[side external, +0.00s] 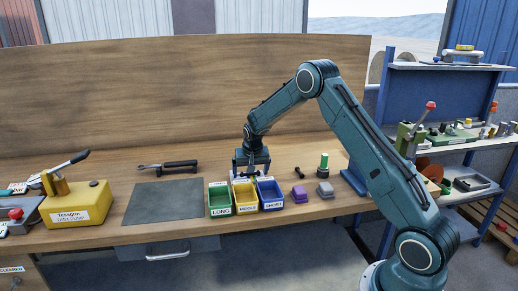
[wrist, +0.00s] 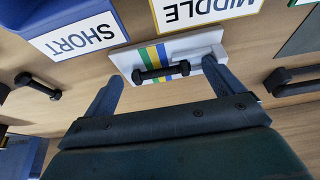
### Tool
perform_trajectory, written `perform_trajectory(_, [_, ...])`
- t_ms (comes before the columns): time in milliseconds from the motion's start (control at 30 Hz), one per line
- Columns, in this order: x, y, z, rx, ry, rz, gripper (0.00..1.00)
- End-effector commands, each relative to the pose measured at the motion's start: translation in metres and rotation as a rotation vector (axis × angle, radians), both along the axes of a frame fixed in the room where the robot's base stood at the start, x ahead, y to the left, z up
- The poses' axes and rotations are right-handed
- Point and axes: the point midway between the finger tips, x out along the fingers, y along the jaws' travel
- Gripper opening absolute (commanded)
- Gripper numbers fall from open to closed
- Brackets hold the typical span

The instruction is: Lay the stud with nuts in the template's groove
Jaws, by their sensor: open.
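A dark stud with nuts (wrist: 160,73) lies along a white template (wrist: 120,58) with yellow, green and blue stripes in the wrist view. A nut sits near each end of the stud. Whether the stud is fully down in the groove cannot be told. My gripper (wrist: 163,74) is open, with one finger beyond each end of the stud and a gap to each nut. The right finger is close to the template's raised end.
Green LONG (side external: 219,199), yellow MIDDLE (side external: 246,197) and blue SHORT (side external: 270,194) bins stand beside my gripper. Another dark stud (wrist: 38,86) lies apart on the bench. A dark tool (wrist: 290,80) is at right. A bare grey mat (side external: 163,201) lies left of the bins.

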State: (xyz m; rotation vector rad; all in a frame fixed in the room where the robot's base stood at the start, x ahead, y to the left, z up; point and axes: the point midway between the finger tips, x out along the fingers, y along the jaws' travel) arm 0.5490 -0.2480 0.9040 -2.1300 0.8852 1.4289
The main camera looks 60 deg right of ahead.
Motion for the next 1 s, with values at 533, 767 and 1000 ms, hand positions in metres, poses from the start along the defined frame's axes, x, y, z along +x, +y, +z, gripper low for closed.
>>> perform_trajectory(533, [-0.013,0.014,0.049,-0.001,-0.003,0.002,0.93])
perform_trajectory(767, [-0.023,0.024,0.083,-0.001,-0.003,0.0,0.93])
perform_trajectory(1000, [-0.032,0.033,0.113,-0.001,-0.002,0.0,0.93])
